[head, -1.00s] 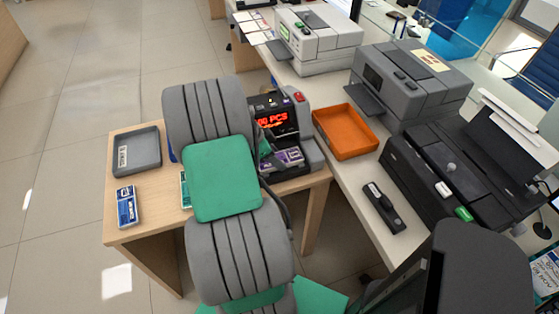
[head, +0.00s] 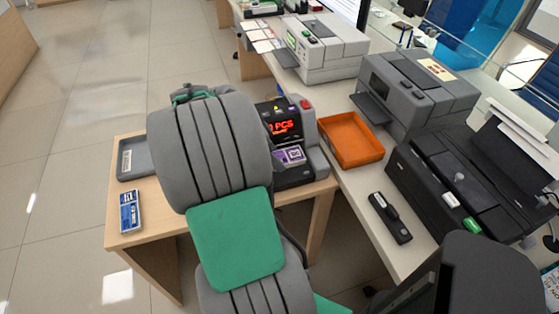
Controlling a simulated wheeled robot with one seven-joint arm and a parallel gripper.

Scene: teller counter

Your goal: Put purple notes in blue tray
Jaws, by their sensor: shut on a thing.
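Purple notes (head: 293,155) lie in the front pocket of the dark note counter (head: 285,128) with the red display. My thick grey arm with its green joint cover (head: 236,238) crosses the desk and blocks the view. A green and dark part of my arm shows at its top end. My gripper's fingers are hidden behind the arm, so I cannot see what they hold. The blue tray is not visible; the middle of the desk is behind my arm.
A grey tray (head: 128,174) and blue notes (head: 130,219) are at the left of the wooden desk (head: 160,242). An orange tray (head: 374,152), a black handheld device (head: 390,217) and printers stand on the counter at right.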

